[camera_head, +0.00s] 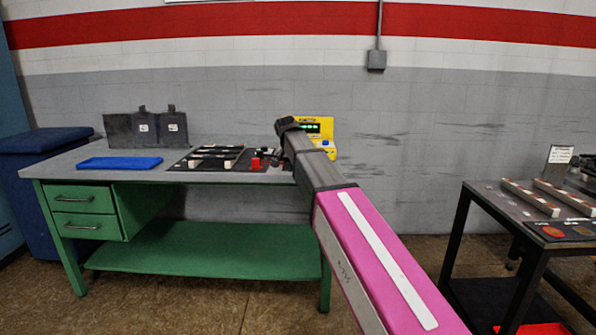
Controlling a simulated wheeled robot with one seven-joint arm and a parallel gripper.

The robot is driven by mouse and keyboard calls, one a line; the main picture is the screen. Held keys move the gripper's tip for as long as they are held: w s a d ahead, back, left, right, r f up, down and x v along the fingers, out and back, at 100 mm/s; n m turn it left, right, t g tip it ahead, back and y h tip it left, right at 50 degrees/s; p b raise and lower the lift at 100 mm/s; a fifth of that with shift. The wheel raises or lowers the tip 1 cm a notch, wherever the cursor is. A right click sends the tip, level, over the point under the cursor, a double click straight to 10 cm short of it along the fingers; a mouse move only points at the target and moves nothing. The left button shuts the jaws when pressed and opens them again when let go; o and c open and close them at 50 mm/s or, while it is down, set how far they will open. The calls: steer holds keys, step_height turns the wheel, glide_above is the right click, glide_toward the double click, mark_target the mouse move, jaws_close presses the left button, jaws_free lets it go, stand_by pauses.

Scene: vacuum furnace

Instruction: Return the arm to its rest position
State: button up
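My arm reaches from the lower right of the head view up toward the green workbench (245,178). Its dark far end, where my gripper (286,125) seems to be, shows in front of the wall above the right end of the bench top. The fingers are too small and dark to tell whether they are open or shut, or whether they hold anything. My arm hides part of the bench's right end and part of a yellow device (327,127) with a green display.
The bench bears a blue cloth-like item (120,163), a dark tray (181,166) with light bars, a red object (256,163) and dark upright plates (146,129). A blue bin (45,142) stands left. A dark table (497,200) with bars stands right; floor between is open.

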steer(key=s+d+f+n+g, duration=0.1)
steer(key=s+d+f, duration=0.3)
steer(key=f, duration=0.3)
steer(key=s+d+f+n, duration=0.1)
steer(key=s+d+f, duration=0.25)
steer(key=f, duration=0.35)
steer(key=s+d+f+n+g, duration=0.1)
steer(key=s+d+f, duration=0.3)
steer(key=f, duration=0.3)
steer(key=s+d+f+n+y, duration=0.1)
steer(key=s+d+f, duration=0.3)
steer(key=s+f, duration=0.3)
steer(key=s+d+f+n+g+y, duration=0.1)
steer(key=s+d+f, duration=0.3)
steer(key=s+f, duration=0.4)
steer(key=shift+s+d, duration=0.25)
steer(key=shift+s, duration=0.5)
